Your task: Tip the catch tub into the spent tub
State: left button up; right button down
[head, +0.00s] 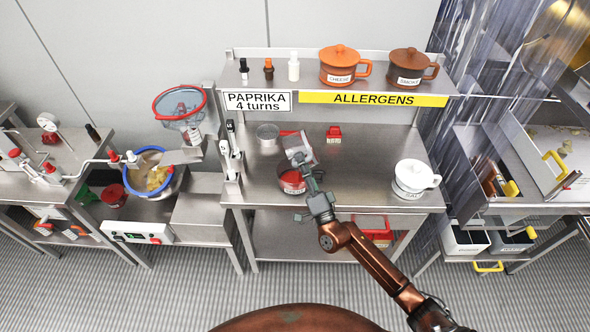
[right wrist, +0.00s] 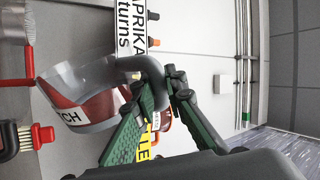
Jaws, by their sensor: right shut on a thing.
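The catch tub (head: 300,149) is a clear grey-walled tub held tilted above the table in the head view. In the right wrist view the tub (right wrist: 88,95) shows red inside and part of a "CATCH" label. My right gripper (head: 313,184) is shut on its grey handle (right wrist: 152,80). A round red tub (head: 291,183) with a white label stands on the table just below the catch tub. Its label is too small to read, so I cannot tell for certain that it is the spent tub. My left gripper is not in view.
A metal tin (head: 267,134) and a small red item (head: 333,133) stand behind. Orange (head: 341,66) and brown (head: 408,69) pots sit on the shelf. The table's middle right is clear.

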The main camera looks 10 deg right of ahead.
jog(key=shift+a+f+n+g+y+p, duration=0.1)
jog(key=shift+a+n+g+y+p, duration=0.3)
jog(key=shift+a+n+y+p, duration=0.75)
